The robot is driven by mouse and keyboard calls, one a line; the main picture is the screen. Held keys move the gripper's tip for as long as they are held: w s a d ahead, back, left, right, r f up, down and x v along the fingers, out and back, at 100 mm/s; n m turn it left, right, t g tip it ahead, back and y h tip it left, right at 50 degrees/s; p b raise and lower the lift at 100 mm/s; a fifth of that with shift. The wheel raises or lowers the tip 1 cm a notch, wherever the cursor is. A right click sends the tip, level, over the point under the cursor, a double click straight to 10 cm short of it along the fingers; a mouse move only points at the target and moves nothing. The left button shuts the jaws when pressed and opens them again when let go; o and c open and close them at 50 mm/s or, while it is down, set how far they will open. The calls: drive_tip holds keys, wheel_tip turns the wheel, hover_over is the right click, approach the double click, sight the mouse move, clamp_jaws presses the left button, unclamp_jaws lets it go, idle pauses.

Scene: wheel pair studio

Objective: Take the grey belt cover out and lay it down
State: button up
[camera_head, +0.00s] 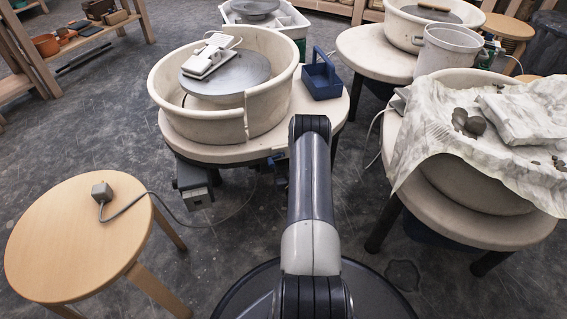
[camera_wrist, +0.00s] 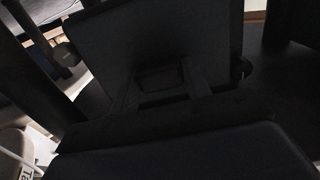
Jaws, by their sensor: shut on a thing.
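In the wrist view, a large flat panel, very dark in shadow, fills the upper middle; I take it to be the grey belt cover (camera_wrist: 150,35). My gripper (camera_wrist: 162,78) is shut on a raised grip at its lower middle. The light is too dim to show the panel's colour or whether it touches anything behind it. In the head view my arm reaches forward to the near edge of the left potter's wheel (camera_head: 255,150). My gripper and the cover are hidden there, behind my arm and below the round top.
A round wooden stool (camera_head: 75,235) stands at the left, with a small grey plug box (camera_head: 102,191) and its cable on top. A cloth-covered wheel (camera_head: 465,215) stands close at the right. A blue caddy (camera_head: 321,80) sits on the left wheel's top. Floor shows between them.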

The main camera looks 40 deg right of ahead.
drive_tip(key=shift+s+a, duration=0.2)
drive_tip(key=shift+s, duration=0.25)
drive_tip(key=shift+s+a, duration=0.2)
drive_tip(key=shift+s, duration=0.3)
drive_tip(key=shift+s, duration=0.1)
